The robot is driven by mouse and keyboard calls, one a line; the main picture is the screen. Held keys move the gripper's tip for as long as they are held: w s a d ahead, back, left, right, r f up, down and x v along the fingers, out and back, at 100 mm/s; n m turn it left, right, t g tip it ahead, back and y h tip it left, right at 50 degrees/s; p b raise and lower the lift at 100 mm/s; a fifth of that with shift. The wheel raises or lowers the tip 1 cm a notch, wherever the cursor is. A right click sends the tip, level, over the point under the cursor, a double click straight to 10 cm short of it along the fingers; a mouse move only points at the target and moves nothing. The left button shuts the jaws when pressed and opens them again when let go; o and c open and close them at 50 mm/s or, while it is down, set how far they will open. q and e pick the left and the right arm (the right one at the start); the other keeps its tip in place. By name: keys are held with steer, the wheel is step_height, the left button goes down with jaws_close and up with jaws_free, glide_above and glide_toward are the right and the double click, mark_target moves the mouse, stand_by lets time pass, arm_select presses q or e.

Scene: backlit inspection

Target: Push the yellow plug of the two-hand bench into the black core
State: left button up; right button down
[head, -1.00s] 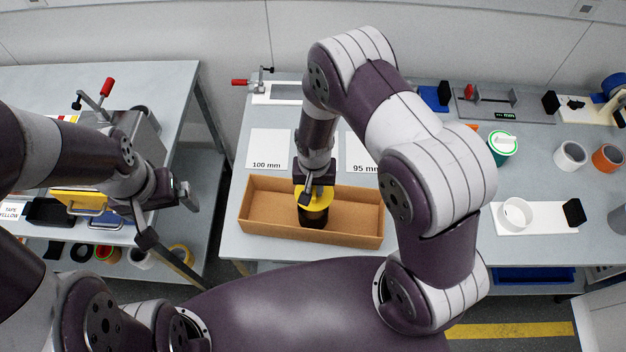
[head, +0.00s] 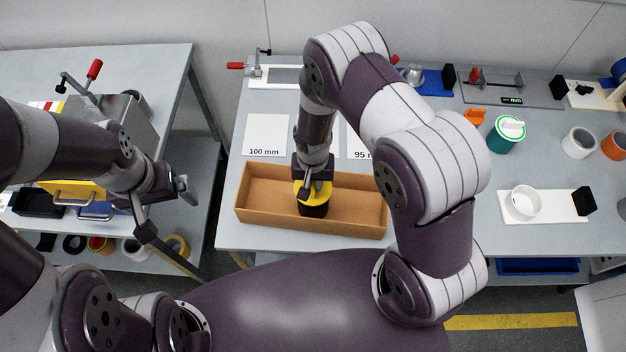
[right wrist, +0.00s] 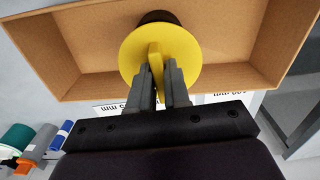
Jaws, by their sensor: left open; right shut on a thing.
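The yellow plug (head: 300,192) is at the top of the black core (head: 313,210), inside the cardboard box. My right gripper (head: 316,186) comes down from above and is shut on the plug's upright tab. In the right wrist view the plug (right wrist: 182,68) shows as a round yellow disc with the tab between the fingers (right wrist: 158,80). The dark core (right wrist: 158,17) shows behind its far edge. How deep the plug sits in the core cannot be told. My left gripper (head: 167,208) is open and empty, left of the bench and well apart from the box.
The long cardboard box (head: 262,217) has low walls around the core. White cards (head: 266,135) lie behind it. A white cup (head: 523,202) on a white plate and a green-and-white roll (head: 505,135) stand to the right. A gap separates the left table (head: 172,85) from the bench.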

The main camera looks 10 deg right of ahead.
steer(key=shift+s, duration=0.15)
steer(key=shift+f+b, duration=1.4)
steer(key=shift+f, duration=0.25)
steer(key=c, duration=1)
jaws_free()
